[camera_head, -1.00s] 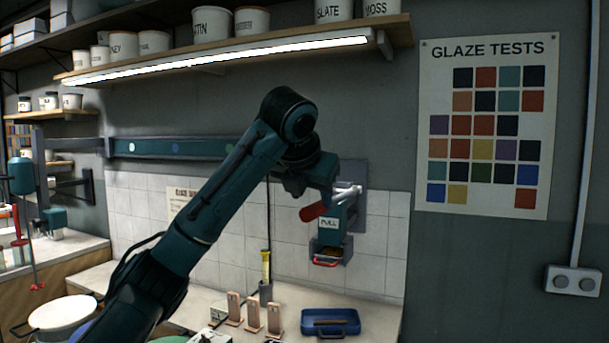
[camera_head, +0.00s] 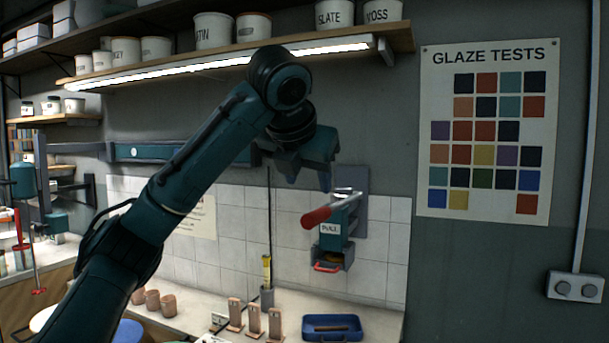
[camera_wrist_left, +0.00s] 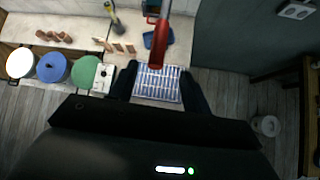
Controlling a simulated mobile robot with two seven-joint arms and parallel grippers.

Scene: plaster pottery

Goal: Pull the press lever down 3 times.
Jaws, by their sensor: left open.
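The press (camera_head: 334,229) is a teal wall-mounted unit with a "PULL" label, fixed to a grey plate on the tiled wall. Its lever is a metal bar with a red handle (camera_head: 316,217) that sticks out toward the left, close to level. My left gripper (camera_head: 308,182) is open, above and slightly left of the red handle, apart from it. In the left wrist view the red handle (camera_wrist_left: 157,47) shows ahead of the gap between the open fingers (camera_wrist_left: 158,85), with nothing held. My right gripper is not in view.
A blue tray (camera_head: 331,337) stands on the counter below the press. Wooden stands (camera_head: 254,318) and a grey cup with a yellow tool (camera_head: 267,297) are left of it. A shelf with a lit strip (camera_head: 225,61) runs above my arm.

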